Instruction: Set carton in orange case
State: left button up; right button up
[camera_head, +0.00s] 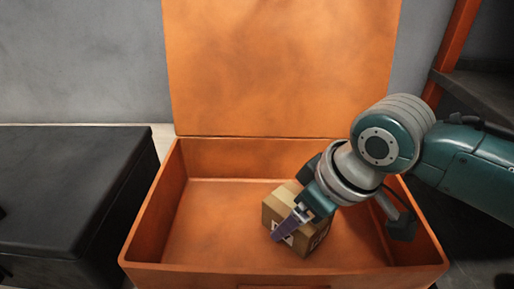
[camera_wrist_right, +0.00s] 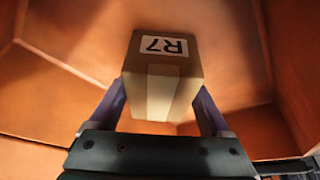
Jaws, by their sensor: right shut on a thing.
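The carton (camera_head: 283,206) is a small brown box with tape and a white label; in the right wrist view the carton (camera_wrist_right: 160,85) shows the label "R7". It is inside the orange case (camera_head: 150,215), whose lid (camera_head: 280,65) stands open at the back. My right gripper (camera_head: 292,222) reaches in from the right and is shut on the carton, with a purple finger on either side in the wrist view (camera_wrist_right: 160,112). Whether the carton touches the case floor I cannot tell. My left gripper is not in view.
A closed black case (camera_head: 75,185) stands to the left of the orange case. A dark shelf with an orange post (camera_head: 452,50) is at the right. The case floor to the left of the carton is clear.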

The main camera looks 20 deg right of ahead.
jog(key=o, duration=1.4)
jog(key=p+v, duration=0.4)
jog(key=v, duration=0.7)
jog(key=shift+r, duration=0.2)
jog(key=shift+s+r+p, duration=0.2)
jog(key=shift+r+p, duration=0.1)
jog(key=shift+r, duration=0.1)
